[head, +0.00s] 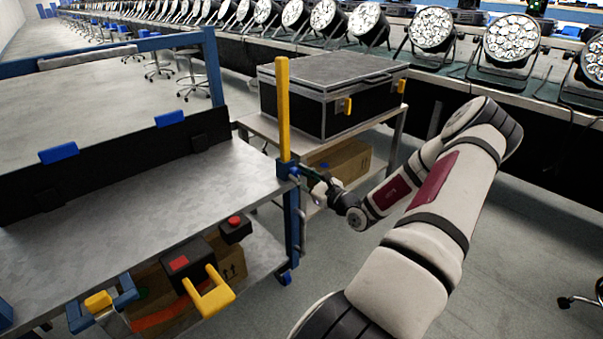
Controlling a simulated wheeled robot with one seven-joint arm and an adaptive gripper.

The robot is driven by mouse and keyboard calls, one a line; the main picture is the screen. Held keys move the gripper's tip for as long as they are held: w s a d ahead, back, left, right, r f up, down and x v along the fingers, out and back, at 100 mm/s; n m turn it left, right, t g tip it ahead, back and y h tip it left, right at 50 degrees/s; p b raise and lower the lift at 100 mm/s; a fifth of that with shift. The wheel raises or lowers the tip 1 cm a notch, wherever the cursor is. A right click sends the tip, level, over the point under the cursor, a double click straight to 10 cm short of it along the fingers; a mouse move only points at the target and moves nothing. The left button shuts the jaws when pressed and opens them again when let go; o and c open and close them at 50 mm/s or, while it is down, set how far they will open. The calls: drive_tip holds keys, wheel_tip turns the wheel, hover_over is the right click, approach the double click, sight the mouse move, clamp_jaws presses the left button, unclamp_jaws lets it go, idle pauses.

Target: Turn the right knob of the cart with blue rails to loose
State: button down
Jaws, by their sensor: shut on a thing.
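The cart with blue rails (245,170) fills the left of the head view, with a grey metal top and blue posts. My gripper (302,174) reaches in from the right and is shut at the side of this block, on the right knob there. The knob is small and mostly hidden by the fingers, so its turn position cannot be told.
A black flight case (330,88) stands on a grey table (262,127) behind the corner. Red-buttoned boxes and a yellow handle (212,293) sit low at the cart's front. Par cans (432,28) line the back bench. Floor at right is mostly clear.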

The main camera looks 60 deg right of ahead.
drive_tip(key=n, duration=0.3)
drive_tip(key=shift+n, duration=0.4)
drive_tip(key=n, duration=0.3)
drive_tip(key=shift+f+n, duration=0.15)
drive_tip(key=shift+n, duration=0.15)
drive_tip(key=n+b, duration=0.2)
drive_tip(key=n, duration=0.1)
drive_tip(key=shift+n+b, duration=0.3)
drive_tip(key=shift+b, duration=0.1)
drive_tip(key=n+b, duration=0.2)
drive_tip(key=shift+f+n+b, duration=0.15)
drive_tip(key=shift+n+b, duration=0.2)
drive_tip(key=shift+n, duration=0.05)
drive_tip(key=n+b, duration=0.3)
drive_tip(key=b, duration=0.1)
drive_tip(key=shift+n, duration=0.3)
drive_tip(key=n+b, duration=0.2)
drive_tip(key=shift+n, duration=0.3)
drive_tip(key=n, duration=0.4)
drive_tip(key=shift+b, duration=0.4)
drive_tip(key=shift+n, duration=1.8)
